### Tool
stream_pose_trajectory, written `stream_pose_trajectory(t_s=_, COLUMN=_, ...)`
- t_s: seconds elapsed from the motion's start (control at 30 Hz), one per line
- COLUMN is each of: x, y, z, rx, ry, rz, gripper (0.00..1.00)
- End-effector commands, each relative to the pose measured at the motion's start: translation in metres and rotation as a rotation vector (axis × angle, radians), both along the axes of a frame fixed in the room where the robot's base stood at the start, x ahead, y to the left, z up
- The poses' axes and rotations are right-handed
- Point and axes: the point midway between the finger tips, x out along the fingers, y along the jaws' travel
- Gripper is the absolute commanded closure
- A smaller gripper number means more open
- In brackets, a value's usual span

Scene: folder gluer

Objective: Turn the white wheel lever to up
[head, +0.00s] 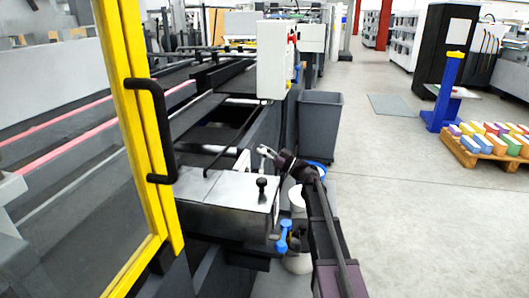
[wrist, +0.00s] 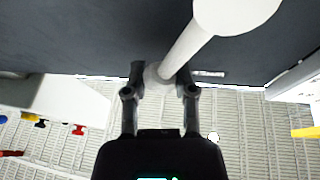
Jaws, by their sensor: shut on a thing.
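The white wheel lever (wrist: 185,48) shows in the wrist view as a pale rod running from a round white hub (wrist: 235,12) at the top right down to a rounded end. My gripper (wrist: 159,80) has one finger on each side of that end and is shut on it. The lever stands out from a dark panel. In the head view my gripper (head: 268,153) is at the side of the machine, past the metal-topped box. The lever is too small and covered there to make out clearly.
A metal-topped box with a black knob (head: 262,185) and a blue handle (head: 283,236) stand close to my arm. A grey bin (head: 320,125) is just behind. A yellow-framed door (head: 140,120) is at left. The floor at right is open, with a loaded pallet (head: 490,150) farther off.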

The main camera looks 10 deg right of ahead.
Motion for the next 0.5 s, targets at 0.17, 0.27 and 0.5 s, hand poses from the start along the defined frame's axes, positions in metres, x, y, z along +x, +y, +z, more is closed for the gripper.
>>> stream_pose_trajectory(t_s=0.17, x=-0.01, y=0.006, z=0.005, rx=-0.06, ry=-0.15, rz=0.001, gripper=1.0)
stream_pose_trajectory(t_s=0.27, x=-0.016, y=0.009, z=0.006, rx=-0.092, ry=-0.226, rz=0.001, gripper=1.0)
stream_pose_trajectory(t_s=0.5, x=-0.027, y=0.013, z=0.007, rx=-0.147, ry=-0.359, rz=0.001, gripper=1.0)
